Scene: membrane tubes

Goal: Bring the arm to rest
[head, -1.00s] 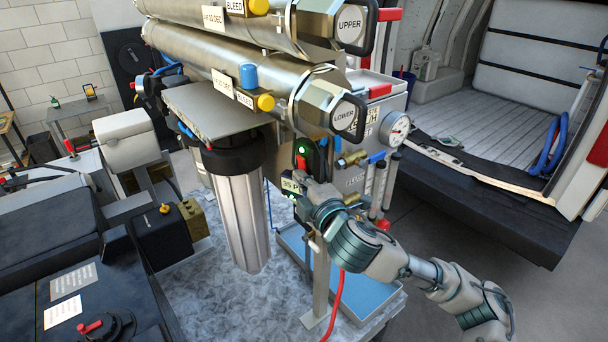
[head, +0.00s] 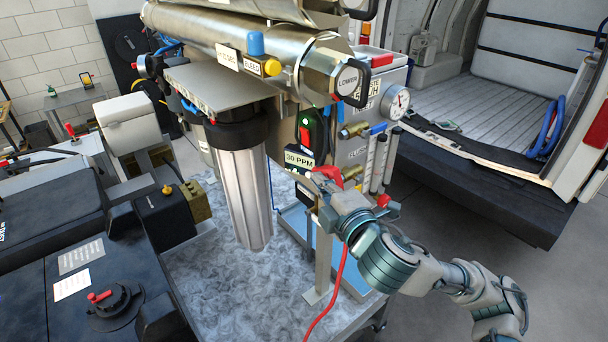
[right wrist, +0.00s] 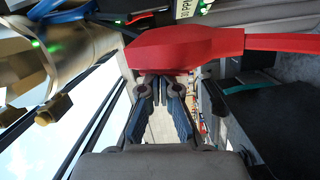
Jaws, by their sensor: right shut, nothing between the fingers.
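My right arm comes in from the lower right in the head view, with the right gripper (head: 328,198) just below the display that reads 30 PPM (head: 299,160). In the right wrist view the right gripper (right wrist: 161,86) is shut, with nothing between its fingers. A red body (right wrist: 185,48) lies right beyond the fingertips there; I cannot tell whether they touch it. A red piece (head: 328,173) also shows just above the gripper in the head view. My left gripper is not in view.
The steel membrane tube marked LOWER (head: 250,45) and a pressure gauge (head: 397,103) are above the gripper. A red hose (head: 327,300) hangs below it, beside a metal post (head: 323,255). A blue tray (head: 292,222) is under the panel. Open floor (head: 440,230) lies to the right.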

